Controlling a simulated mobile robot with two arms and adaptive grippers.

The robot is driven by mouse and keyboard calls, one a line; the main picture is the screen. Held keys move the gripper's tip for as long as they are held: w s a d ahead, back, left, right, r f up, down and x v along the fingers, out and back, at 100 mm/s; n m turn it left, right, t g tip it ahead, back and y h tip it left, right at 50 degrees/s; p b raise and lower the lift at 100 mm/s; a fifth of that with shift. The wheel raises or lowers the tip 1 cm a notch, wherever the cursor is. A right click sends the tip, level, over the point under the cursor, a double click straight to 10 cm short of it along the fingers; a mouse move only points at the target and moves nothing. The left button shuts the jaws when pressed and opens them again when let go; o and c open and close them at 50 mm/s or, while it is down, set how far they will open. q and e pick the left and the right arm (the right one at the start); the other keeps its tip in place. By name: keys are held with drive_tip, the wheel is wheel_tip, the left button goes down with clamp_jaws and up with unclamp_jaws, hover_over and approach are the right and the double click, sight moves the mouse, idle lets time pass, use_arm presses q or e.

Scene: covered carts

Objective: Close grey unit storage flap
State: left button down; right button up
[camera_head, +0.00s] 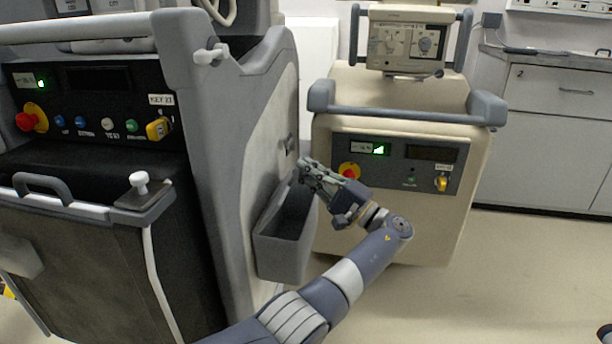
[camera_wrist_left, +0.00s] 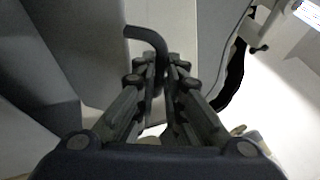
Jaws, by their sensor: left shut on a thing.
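The grey unit (camera_head: 240,150) stands at the left in the head view. Its storage flap (camera_head: 282,257), a grey bin-like pocket on the unit's right side, is tilted out with its dark inside showing at the top. My left gripper (camera_head: 308,172) is at the upper edge of the flap. In the left wrist view the left gripper (camera_wrist_left: 163,65) is shut on a dark curved handle (camera_wrist_left: 148,36), which passes between its fingertips. Its join to the flap is hard to make out.
A beige cart (camera_head: 400,225) with a control panel and a grey rail stands close behind my left gripper. Grey cabinets (camera_head: 560,140) line the wall at the right. The floor (camera_head: 500,280) at the lower right is mostly clear.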

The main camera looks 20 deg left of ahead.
use_arm(q)
drive_tip(key=shift+d+f, duration=0.1)
idle(0.5)
drive_tip(key=c, duration=2)
unclamp_jaws()
drive_tip(key=shift+o, duration=0.2)
drive_tip(key=shift+d+f, duration=0.1)
drive_tip(key=shift+d, duration=0.05)
drive_tip(key=v, duration=0.7)
drive_tip(key=shift+d, duration=0.2)
drive_tip(key=shift+a, duration=0.1)
drive_tip(key=shift+f, duration=0.1)
